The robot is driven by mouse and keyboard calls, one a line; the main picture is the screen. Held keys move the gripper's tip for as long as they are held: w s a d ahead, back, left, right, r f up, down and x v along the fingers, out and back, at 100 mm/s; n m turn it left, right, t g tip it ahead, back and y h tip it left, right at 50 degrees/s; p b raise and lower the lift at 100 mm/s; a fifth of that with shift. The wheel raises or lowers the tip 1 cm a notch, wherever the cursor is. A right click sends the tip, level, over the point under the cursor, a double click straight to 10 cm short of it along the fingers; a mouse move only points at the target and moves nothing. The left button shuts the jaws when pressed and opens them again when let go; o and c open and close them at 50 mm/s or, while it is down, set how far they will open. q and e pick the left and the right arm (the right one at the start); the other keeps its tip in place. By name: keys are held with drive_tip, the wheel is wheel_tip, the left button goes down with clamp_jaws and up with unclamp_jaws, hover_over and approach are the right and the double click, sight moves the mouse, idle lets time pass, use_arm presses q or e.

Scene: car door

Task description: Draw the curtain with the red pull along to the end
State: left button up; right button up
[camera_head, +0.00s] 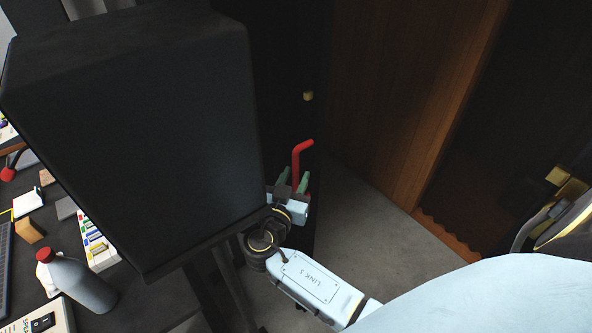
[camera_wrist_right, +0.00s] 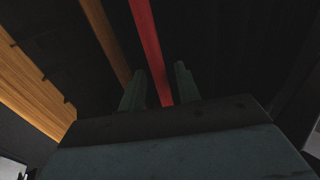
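The red pull (camera_head: 302,152) is a thin bent bar standing upright in front of a dark upright surface (camera_head: 285,60). It also shows in the right wrist view (camera_wrist_right: 150,50) as a red bar running down between the fingers. My right gripper (camera_head: 292,180) is at the lower part of the pull. Its green fingers (camera_wrist_right: 160,90) stand apart on either side of the red bar, with dark gaps showing, so it looks open. Contact with the pull cannot be told. A brown hanging with a wavy lower edge (camera_head: 447,236) is at the right; its link to the pull is unclear. My left gripper is out of view.
A large black box (camera_head: 130,130) fills the left, close to my right gripper. A grey bottle with a red cap (camera_head: 80,283) and small items stand on a dark table. A brass knob (camera_head: 307,96) sits above the pull. Grey floor (camera_head: 370,220) shows clear.

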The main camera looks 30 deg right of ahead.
drive_tip(key=shift+w+d, duration=0.35)
drive_tip(key=shift+d, duration=0.15)
clamp_jaws()
